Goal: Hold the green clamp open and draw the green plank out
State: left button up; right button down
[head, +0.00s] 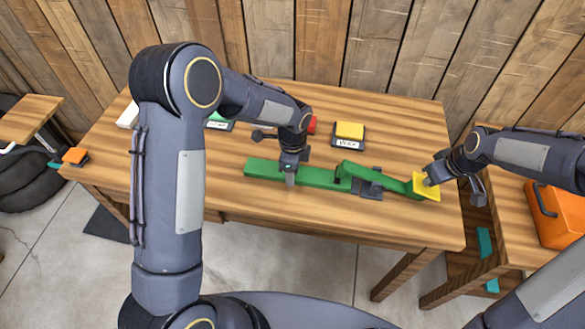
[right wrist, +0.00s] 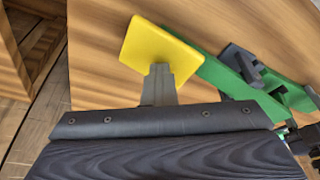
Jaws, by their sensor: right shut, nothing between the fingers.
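The green plank (head: 262,172) lies flat along the table, its right end at the clamp's jaw. The green clamp (head: 388,182) has a green lever, a dark base and a yellow pad (head: 427,187) at its right end; the lever shows in the right wrist view too (right wrist: 208,72). My left gripper (head: 290,180) is over the plank's middle, one finger in front of its near side; the other finger is hidden. My right gripper (head: 429,182) is shut and empty, its tips against the yellow pad, also seen in the right wrist view (right wrist: 160,50). Whether the jaw grips the plank is unclear.
A yellow block on a labelled dark holder (head: 349,133) stands behind the clamp. A red block (head: 311,124) and a green one (head: 218,118) are partly hidden by my left arm. An orange case (head: 560,215) is at the right. The table's front left is clear.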

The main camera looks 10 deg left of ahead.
aim_at(270, 168)
pick_arm(q)
jog(key=shift+a+r, duration=0.1)
jog(key=shift+r, duration=0.1)
jog(key=shift+a, duration=3.2)
jog(key=shift+r, duration=3.5)
pick_arm(e)
notch_tip(270, 168, up, 9)
